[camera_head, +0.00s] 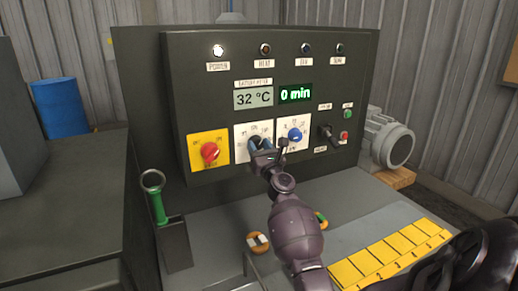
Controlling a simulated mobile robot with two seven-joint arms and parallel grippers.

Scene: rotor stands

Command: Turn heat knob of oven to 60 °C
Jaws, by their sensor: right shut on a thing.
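The oven control panel (222,88) is a dark upright box with lamps, displays and knobs. The temperature display (253,98) reads 32 °C. The heat knob (255,138) is a dark knob on a white dial plate in the middle of the lower row, mostly covered by my gripper. My right gripper (260,144) is shut on this knob. Its pointer direction is hidden, so I cannot tell the setting. The power lamp (218,50) glows white. My left gripper is not in view.
A red knob (209,152) on a yellow plate is at the left, a blue knob (295,134) close at the right, and a dark switch (328,133) further right. The timer display (295,93) reads 0 min. A green-handled tool (156,200) stands in a holder below left.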

